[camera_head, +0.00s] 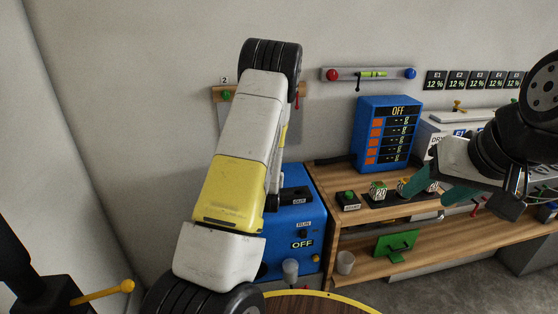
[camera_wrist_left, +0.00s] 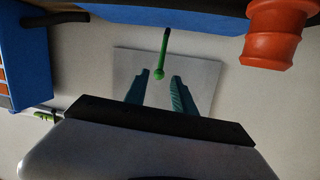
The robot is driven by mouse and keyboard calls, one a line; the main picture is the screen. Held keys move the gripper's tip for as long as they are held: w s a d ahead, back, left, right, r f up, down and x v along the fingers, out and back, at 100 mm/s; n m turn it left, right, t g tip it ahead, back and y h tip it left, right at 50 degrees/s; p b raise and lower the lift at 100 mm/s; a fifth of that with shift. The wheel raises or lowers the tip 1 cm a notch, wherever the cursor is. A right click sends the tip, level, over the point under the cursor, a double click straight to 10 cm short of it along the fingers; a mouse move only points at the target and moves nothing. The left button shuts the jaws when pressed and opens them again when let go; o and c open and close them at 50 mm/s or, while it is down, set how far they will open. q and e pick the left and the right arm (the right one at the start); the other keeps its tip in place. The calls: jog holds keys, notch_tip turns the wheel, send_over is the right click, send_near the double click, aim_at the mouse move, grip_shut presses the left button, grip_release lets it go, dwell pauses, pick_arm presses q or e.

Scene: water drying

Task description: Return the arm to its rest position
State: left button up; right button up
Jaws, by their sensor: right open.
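My left arm (camera_head: 238,170), white and yellow, rises from the bottom of the head view to a black joint near the wall. My left gripper is hidden in that view. In the left wrist view my left gripper (camera_wrist_left: 160,80) has its teal fingers apart with nothing clasped.
A wooden bench (camera_head: 330,195) holds a blue OFF display (camera_head: 388,135) and several small switches. A blue box marked OFF (camera_head: 300,225) stands left of it. A white cup (camera_head: 345,262) and a green stand (camera_head: 395,245) are on the lower shelf. An orange fitting (camera_wrist_left: 275,35) is near the left gripper.

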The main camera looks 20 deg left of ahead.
pick_arm(q)
jog(key=shift+r, duration=0.1)
jog(key=s+d+r+g+h, duration=0.25)
jog(key=s+d+r, duration=0.3)
jog(key=r, duration=0.35)
jog(key=s+d+r+g+h, duration=0.2)
jog(key=s+d+r+h, duration=0.15)
jog(key=s+r, duration=0.45)
jog(key=s+d+r+m+g, duration=0.1)
jog(key=s+r+g, duration=0.1)
jog(key=s, duration=0.9)
jog(key=s+d+r+m+g, duration=0.1)
jog(key=s+d+r+g, duration=0.1)
jog(key=s, duration=0.8)
jog(key=shift+s+d+r+m+h, duration=0.15)
jog(key=shift+s+r+m+h, duration=0.25)
jog(key=shift+r, duration=0.45)
